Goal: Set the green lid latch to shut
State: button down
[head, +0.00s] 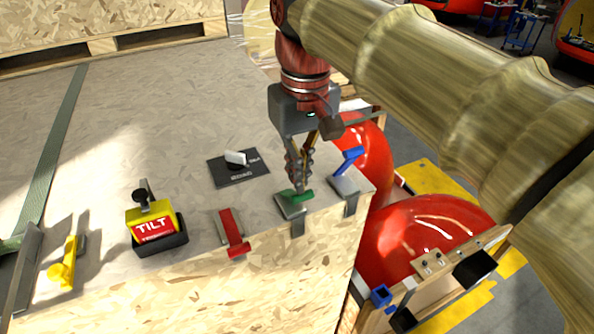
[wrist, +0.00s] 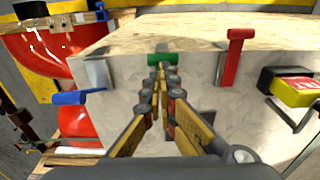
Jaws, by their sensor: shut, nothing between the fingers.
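The green lid latch (head: 297,196) sits on a metal plate near the crate lid's front edge, between the red and blue latches. Its short green handle lies crosswise over the plate, partly hidden by my fingers in the head view. My gripper (head: 300,187) points down with its fingertips together and empty, right at the green handle. In the wrist view the green handle (wrist: 166,59) shows just beyond the fingertips (wrist: 164,72). I cannot tell whether they touch.
A red latch (head: 231,228) is to the left and a blue latch (head: 348,160) close to the right. A white knob (head: 236,158) on a black plate, a yellow TILT box (head: 152,225) and a yellow latch (head: 67,262) also stand on the crate. Red nosecones (head: 425,240) lie beyond its right side.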

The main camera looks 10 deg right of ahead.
aim_at(306, 196)
jog(key=shift+s+d+f+t+y+b, duration=0.25)
jog(key=shift+s+f+t+b, duration=0.45)
jog(key=shift+b, duration=1.55)
jog(key=shift+s+d+f+t+y+b, duration=0.2)
jog(key=shift+s+f+t+b, duration=0.45)
jog(key=shift+b, duration=1.6)
jog(key=f+t+b, duration=0.1)
jog(key=b, duration=0.2)
jog(key=s+t+b, duration=0.1)
jog(key=t+b, duration=0.1)
jog(key=b, duration=0.2)
jog(key=shift+s+d+f+y, duration=0.1)
jog(key=shift+f+y, duration=0.25)
jog(key=shift+f, duration=0.05)
jog(key=shift+b, duration=0.55)
